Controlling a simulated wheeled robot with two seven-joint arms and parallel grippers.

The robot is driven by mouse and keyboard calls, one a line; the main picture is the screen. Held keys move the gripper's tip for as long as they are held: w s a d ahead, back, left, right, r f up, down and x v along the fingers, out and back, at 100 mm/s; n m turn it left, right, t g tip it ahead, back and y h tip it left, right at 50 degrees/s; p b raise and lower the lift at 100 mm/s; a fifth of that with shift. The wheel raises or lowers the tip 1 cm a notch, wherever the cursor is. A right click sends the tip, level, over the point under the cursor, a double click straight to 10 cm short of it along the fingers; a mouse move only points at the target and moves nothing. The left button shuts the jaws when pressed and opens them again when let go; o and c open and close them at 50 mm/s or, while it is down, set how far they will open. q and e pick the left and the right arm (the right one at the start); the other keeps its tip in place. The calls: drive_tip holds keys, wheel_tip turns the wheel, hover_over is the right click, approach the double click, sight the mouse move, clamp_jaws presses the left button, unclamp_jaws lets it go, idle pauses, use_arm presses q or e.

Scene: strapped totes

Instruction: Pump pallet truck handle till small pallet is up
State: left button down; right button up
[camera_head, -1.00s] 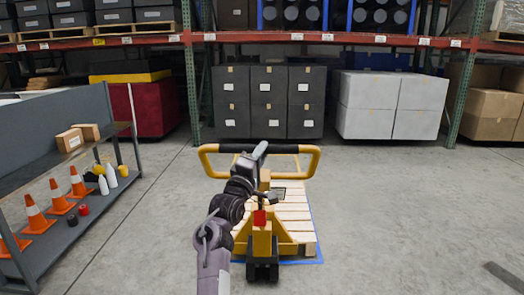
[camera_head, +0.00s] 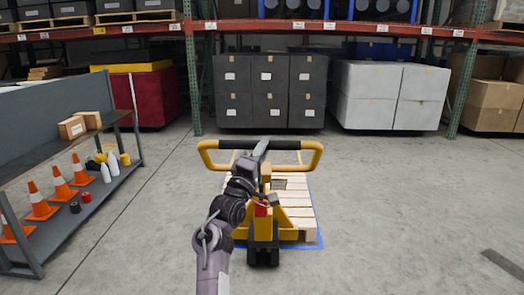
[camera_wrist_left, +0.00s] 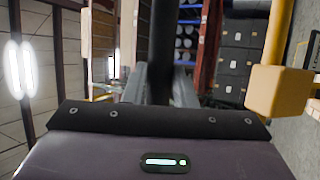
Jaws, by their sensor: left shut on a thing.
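The yellow pallet truck (camera_head: 263,229) stands mid-floor with its back end towards me. Its looped handle (camera_head: 314,160) has a black grip bar across the top. My left gripper (camera_head: 262,146) is shut on the middle of that bar. In the left wrist view the black bar (camera_wrist_left: 162,45) runs between the fingers, with a yellow part of the handle (camera_wrist_left: 279,92) at the right. The small wooden pallet (camera_head: 303,209) lies over the truck's forks, inside a blue floor outline. Its height off the floor cannot be told. My right gripper is out of view.
A grey shelf cart (camera_head: 125,118) with orange cones (camera_head: 60,175), bottles and small boxes stands at the left. The floor right of the truck is clear.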

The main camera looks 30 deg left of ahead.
use_arm(q)
drive_tip(key=c, duration=1.5)
unclamp_jaws()
drive_tip(key=shift+w+a+f, duration=0.15)
drive_tip(key=shift+f, duration=0.45)
drive_tip(key=o, duration=0.3)
drive_tip(key=shift+w+a+f, duration=0.1)
drive_tip(key=shift+w, duration=0.1)
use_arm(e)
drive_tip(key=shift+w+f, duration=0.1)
use_arm(q)
drive_tip(key=shift+s+r, duration=0.1)
drive_tip(key=shift+r, duration=0.15)
